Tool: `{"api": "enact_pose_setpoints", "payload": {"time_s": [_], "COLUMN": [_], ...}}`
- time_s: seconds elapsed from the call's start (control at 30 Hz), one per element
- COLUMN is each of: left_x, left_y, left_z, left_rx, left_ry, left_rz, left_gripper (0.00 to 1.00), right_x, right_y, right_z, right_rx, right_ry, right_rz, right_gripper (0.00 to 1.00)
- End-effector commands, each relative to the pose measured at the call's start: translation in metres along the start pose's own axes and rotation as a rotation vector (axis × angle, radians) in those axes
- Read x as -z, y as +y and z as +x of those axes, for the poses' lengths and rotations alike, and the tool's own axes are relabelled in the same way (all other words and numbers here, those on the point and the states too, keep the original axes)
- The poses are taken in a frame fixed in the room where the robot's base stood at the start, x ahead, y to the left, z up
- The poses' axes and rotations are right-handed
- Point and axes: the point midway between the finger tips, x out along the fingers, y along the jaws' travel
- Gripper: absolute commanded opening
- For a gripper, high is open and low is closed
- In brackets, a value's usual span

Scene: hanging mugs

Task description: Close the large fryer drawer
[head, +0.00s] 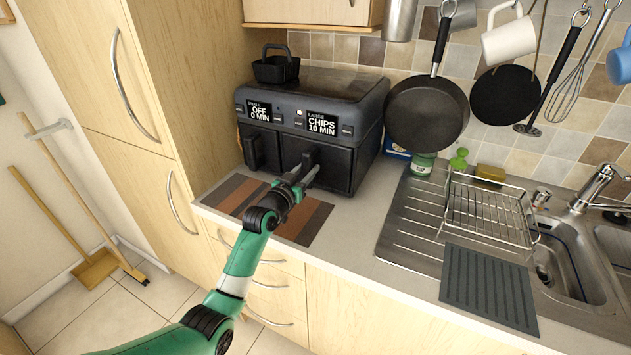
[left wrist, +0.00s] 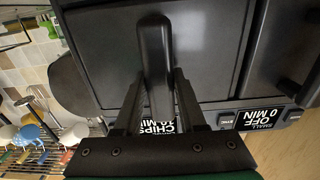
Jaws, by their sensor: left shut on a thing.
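The black twin air fryer (head: 350,92) stands on the counter, with a small side reading OFF 0 MIN and a large side reading CHIPS 10 MIN. The large drawer (head: 336,168) is on the right, and its dark front also shows in the left wrist view (left wrist: 205,45). My left gripper (head: 303,176) is at this drawer's front, its two fingers on either side of the black upright handle (left wrist: 153,45), shut on it. I cannot tell from these views whether the drawer sits fully flush. My right gripper is not in view.
The small drawer's handle (head: 251,150) is just left of my gripper. A striped mat (head: 240,190) lies in front of the fryer. A black pan (head: 427,113) hangs close to its right. A dish rack (head: 488,215) stands by the sink. A small black pot (head: 276,70) sits on top.

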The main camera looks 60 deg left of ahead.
Motion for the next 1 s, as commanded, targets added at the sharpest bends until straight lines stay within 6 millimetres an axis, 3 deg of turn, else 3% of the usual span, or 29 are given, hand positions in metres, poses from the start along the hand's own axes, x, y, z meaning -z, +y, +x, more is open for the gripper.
{"api": "enact_pose_setpoints", "payload": {"time_s": [0.07,0.1,0.23,0.53,0.67,1.0], "left_x": [0.001,0.001,0.001,0.001,0.0,0.001], "left_y": [0.001,0.001,0.002,0.002,0.001,0.001], "left_z": [0.0,0.0,0.0,-0.001,-0.011,-0.081], "left_rx": [-0.002,-0.002,-0.002,-0.002,-0.002,-0.001], "left_ry": [0.001,0.001,0.0,0.0,-0.001,0.0], "left_rz": [0.001,0.001,0.001,0.0,0.0,0.0], "left_gripper": [0.0,0.47,0.7,0.7,0.7,0.7], "right_x": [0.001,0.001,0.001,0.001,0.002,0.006], "right_y": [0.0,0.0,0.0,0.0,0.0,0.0], "right_z": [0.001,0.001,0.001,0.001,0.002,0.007], "right_rx": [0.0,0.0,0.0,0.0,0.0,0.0], "right_ry": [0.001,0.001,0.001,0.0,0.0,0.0], "right_rz": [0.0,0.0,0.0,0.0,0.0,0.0], "right_gripper": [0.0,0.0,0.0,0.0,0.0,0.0]}}
